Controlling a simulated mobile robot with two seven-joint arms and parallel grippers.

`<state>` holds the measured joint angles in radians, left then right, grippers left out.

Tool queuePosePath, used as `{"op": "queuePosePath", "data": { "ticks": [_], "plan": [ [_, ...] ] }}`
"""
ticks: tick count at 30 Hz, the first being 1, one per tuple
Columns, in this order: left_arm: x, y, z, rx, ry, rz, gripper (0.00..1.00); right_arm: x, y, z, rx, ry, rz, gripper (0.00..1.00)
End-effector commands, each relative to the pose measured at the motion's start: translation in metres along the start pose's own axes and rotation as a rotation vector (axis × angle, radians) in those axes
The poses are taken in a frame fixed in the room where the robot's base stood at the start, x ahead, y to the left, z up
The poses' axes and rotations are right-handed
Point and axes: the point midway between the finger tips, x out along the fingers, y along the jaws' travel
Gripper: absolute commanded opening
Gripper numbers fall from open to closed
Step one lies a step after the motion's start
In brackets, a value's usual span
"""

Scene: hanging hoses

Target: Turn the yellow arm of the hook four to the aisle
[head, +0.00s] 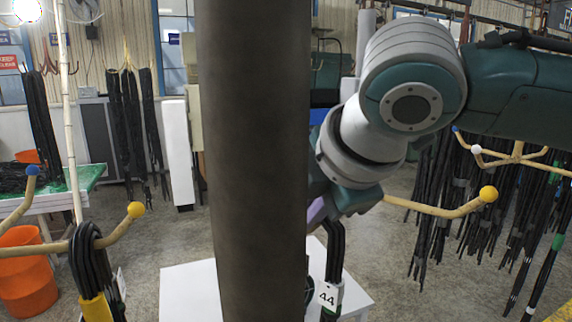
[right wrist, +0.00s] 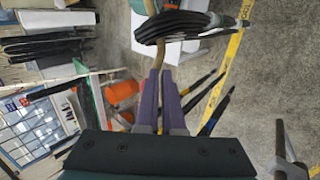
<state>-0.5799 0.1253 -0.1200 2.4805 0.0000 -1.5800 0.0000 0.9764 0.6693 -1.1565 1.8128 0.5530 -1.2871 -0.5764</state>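A beige hook arm with a yellow ball tip (head: 488,194) extends right from behind my right arm. Another yellow-tipped hook arm (head: 136,210) is at the left, with black hoses (head: 90,262) on its hook. I cannot tell which hook is number four. My right gripper is mostly hidden behind the dark column in the head view. In the right wrist view, its purple fingers (right wrist: 161,76) are close together around a beige hook arm (right wrist: 171,50); its tip is hidden. Black hoses (right wrist: 178,24) hang just beyond the fingertips. My left gripper is not in view.
A dark vertical column (head: 255,160) blocks the middle of the head view. Hoses tagged 44 (head: 328,295) hang beside it above a white box (head: 185,290). More hoses (head: 515,215) hang at the right. Orange buckets (head: 25,280) stand at the left.

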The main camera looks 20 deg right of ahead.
Motion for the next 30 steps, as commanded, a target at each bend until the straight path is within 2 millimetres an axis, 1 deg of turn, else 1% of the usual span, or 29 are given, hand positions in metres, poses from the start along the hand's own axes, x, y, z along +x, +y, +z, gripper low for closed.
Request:
{"op": "queuePosePath", "data": {
  "ticks": [1, 2, 9, 15, 24, 30],
  "plan": [
    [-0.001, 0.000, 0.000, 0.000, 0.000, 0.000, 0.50, 0.002, 0.002, -0.008, -0.003, 0.013, -0.003, 0.00],
    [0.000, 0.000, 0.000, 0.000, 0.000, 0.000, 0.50, 0.003, 0.003, -0.010, -0.003, 0.014, -0.003, 0.00],
    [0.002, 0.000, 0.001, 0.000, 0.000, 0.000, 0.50, 0.015, 0.016, -0.021, -0.003, 0.017, -0.005, 0.00],
    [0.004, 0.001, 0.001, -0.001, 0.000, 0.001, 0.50, 0.022, 0.023, -0.028, -0.006, 0.020, -0.006, 0.00],
    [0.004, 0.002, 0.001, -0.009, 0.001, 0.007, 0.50, 0.025, 0.025, -0.031, -0.008, 0.022, -0.006, 0.00],
    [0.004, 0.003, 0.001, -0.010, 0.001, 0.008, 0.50, 0.025, 0.026, -0.030, -0.008, 0.019, -0.005, 0.00]
  ]
}}
